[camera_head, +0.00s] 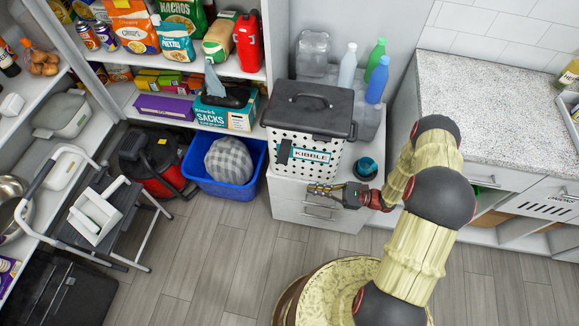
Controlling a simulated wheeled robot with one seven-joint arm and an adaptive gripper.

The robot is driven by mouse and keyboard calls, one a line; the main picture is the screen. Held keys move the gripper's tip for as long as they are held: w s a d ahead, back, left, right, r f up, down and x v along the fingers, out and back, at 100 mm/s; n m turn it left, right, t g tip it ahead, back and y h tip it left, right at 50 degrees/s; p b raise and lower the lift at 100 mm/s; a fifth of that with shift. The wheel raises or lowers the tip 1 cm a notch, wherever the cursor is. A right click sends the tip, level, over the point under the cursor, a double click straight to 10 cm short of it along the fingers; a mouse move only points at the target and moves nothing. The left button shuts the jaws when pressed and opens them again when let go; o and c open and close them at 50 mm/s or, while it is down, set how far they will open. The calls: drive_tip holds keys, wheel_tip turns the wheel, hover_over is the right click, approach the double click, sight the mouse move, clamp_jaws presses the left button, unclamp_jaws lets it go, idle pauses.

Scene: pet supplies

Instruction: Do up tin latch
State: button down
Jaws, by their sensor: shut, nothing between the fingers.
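The tin (309,159) is a white box with black dots and a "KIBBLE" label. It stands upright on a low white drawer cabinet. Its dark grey lid (330,113) with a handle sits on top. A black latch-like piece (284,152) is on the left part of the tin's front; whether it is fastened is too small to tell. My gripper (314,188) is shut and empty, pointing left, in front of the tin's lower edge and below the label. It is apart from the latch, to its lower right.
A teal-topped round object (367,167) stands just right of the tin, close to my wrist. Several bottles (377,80) stand behind it at the right. A blue bin (234,174) is on the floor at left. The floor in front of the cabinet is partly clear.

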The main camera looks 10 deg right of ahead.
sight(285, 152)
drive_tip(key=shift+w+d+r+t+y, duration=0.15)
drive_tip(key=shift+w+d+r+t, duration=0.15)
drive_tip(key=shift+w+r+t, duration=0.25)
drive_tip(key=shift+w+d+r+t+y, duration=0.15)
drive_tip(key=shift+w+d+r+t, duration=0.15)
drive_tip(key=shift+r, duration=0.35)
drive_tip(key=shift+a, duration=0.1)
drive_tip(key=w+a+r+p, duration=0.2)
drive_tip(key=a+r+p, duration=0.4)
drive_tip(key=a, duration=0.3)
drive_tip(key=shift+w+a+r, duration=0.15)
drive_tip(key=shift+a+r, duration=0.05)
drive_tip(key=shift+p, duration=0.3)
